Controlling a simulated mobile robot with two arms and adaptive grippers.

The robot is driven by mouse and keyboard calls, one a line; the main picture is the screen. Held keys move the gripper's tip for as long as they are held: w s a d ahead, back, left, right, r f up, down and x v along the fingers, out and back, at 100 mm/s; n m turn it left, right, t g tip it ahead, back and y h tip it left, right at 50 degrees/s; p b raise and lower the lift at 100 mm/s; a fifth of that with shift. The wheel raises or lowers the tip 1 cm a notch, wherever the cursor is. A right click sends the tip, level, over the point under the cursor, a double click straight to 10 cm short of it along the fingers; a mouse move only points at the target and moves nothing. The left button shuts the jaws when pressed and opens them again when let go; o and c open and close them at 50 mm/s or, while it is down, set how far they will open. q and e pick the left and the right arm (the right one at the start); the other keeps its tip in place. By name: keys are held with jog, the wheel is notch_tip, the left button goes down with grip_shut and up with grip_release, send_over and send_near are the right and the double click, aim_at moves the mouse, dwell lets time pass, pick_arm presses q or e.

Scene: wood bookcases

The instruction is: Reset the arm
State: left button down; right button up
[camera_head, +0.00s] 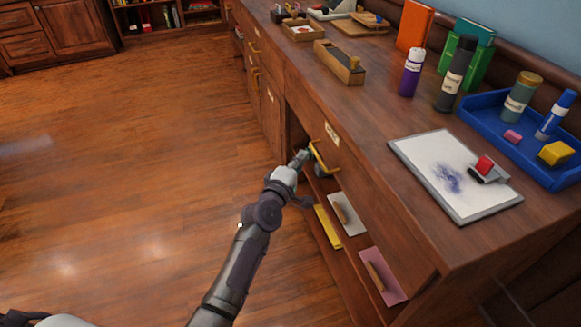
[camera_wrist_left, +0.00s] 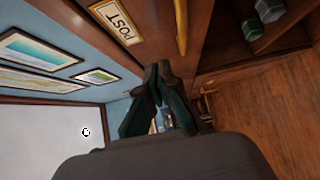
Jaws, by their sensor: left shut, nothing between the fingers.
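My left arm (camera_head: 252,232) reaches up and right from the bottom of the head view to the front of the wooden cabinet. My left gripper (camera_head: 304,156) is shut and empty, close beside a yellow handle (camera_head: 320,158) on the cabinet front. Whether it touches the handle cannot be told from the head view. In the left wrist view the dark fingers (camera_wrist_left: 160,70) are together, with the yellow handle (camera_wrist_left: 181,25) just beyond them and apart. A label reading POST (camera_wrist_left: 117,22) is on the wooden front. My right gripper is not in view.
The countertop holds a whiteboard (camera_head: 445,177), a blue tray (camera_head: 487,127), a purple bottle (camera_head: 411,72) and a wooden box (camera_head: 338,63). Open shelves below the handle hold flat items, including a pink one (camera_head: 384,275). The wooden floor (camera_head: 130,170) at left is clear.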

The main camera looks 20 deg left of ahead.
pick_arm(q)
jog(key=s+a+f+m+g+y, duration=0.1)
jog(key=s+f+m+g, duration=0.55)
jog(key=s+f, duration=0.75)
jog(key=s+a+f+m+g, duration=0.2)
jog(key=s+f+m+g, duration=0.45)
jog(key=s+f, duration=0.75)
jog(key=s+a+f+m+g+p, duration=0.1)
jog(key=s+a+f+p, duration=0.1)
jog(key=s+p, duration=0.4)
jog(key=s+a+f+m+g+y+p, duration=0.1)
jog(key=s+p, duration=0.5)
jog(key=s, duration=0.8)
jog(key=s+a+f+m+g+y+p, duration=0.1)
jog(key=s+a+f+m+p, duration=0.2)
jog(key=s+p, duration=0.3)
jog(key=s, duration=0.4)
jog(key=shift+s+a+f+g, duration=0.2)
jog(key=shift+s+a+g, duration=0.05)
jog(key=shift+s+g, duration=0.1)
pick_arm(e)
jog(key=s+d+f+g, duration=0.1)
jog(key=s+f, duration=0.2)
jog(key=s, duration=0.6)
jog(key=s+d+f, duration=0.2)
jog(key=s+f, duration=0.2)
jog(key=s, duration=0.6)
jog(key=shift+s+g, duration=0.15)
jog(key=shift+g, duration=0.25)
